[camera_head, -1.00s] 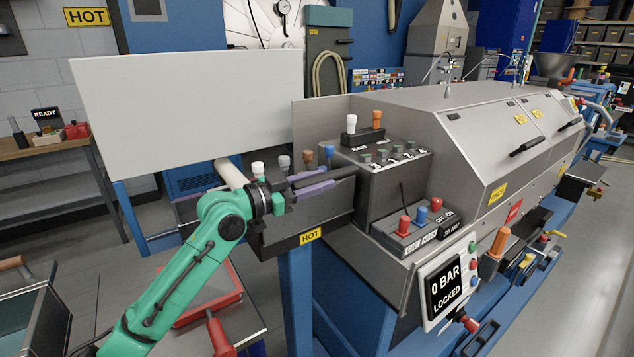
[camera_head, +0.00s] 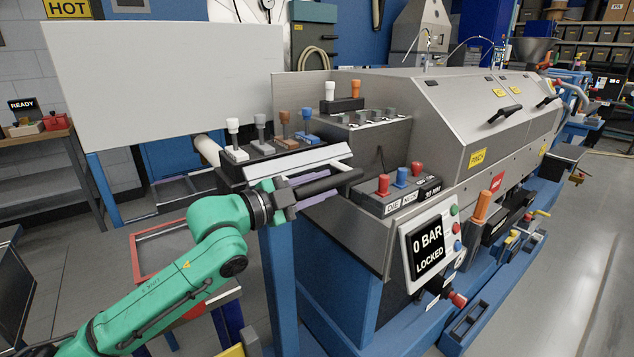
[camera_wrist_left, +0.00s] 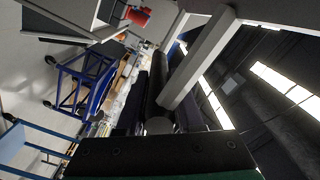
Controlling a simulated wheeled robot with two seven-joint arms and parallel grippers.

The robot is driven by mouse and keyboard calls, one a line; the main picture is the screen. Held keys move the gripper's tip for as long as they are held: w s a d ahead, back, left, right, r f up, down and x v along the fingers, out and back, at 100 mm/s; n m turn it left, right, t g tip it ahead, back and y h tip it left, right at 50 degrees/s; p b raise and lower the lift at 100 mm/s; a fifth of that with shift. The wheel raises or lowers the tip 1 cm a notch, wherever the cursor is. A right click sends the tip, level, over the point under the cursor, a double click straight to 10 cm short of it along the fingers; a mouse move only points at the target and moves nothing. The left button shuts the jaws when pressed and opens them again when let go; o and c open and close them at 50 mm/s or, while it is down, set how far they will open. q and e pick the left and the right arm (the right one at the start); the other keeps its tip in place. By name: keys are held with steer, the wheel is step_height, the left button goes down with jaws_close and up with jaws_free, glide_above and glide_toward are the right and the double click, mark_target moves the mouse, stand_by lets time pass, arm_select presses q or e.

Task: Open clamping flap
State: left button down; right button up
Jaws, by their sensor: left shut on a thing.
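The clamping flap seems to be the pale plate (camera_head: 300,163) at the left end of the grey machine, below the row of levers. It sits tilted, and a black bar handle (camera_head: 335,181) runs along its front. My left gripper (camera_head: 300,192) is shut on this handle near its left end, with purplish fingers beside it. In the left wrist view the dark handle (camera_wrist_left: 157,85) runs away from between the fingers, close to a pale beam (camera_wrist_left: 198,62). The flap's hinge is hidden. My right gripper is not in view.
Several coloured levers (camera_head: 260,130) stand just behind the flap. A large pale panel (camera_head: 165,85) stands behind them. A screen (camera_head: 427,250) reads "0 BAR LOCKED". Red and blue knobs (camera_head: 400,178) sit right of the handle. A red-framed cart (camera_head: 160,245) stands below left.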

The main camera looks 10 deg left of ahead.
arm_select(q)
steer(key=shift+s+d+f+m+b, duration=0.2)
steer(key=shift+f+m, duration=0.1)
steer(key=shift+f, duration=0.15)
steer(key=shift+s+d+f+m+b, duration=0.15)
steer(key=shift+f+m, duration=0.15)
steer(key=shift+f, duration=0.15)
steer(key=shift+s+d+f+m+b, duration=0.1)
steer(key=shift+d+f+m+b, duration=0.15)
steer(key=shift+f, duration=0.2)
steer(key=shift+a, duration=0.1)
steer(key=c, duration=0.6)
jaws_free()
steer(key=shift+w, duration=0.1)
steer(key=shift+a, duration=0.1)
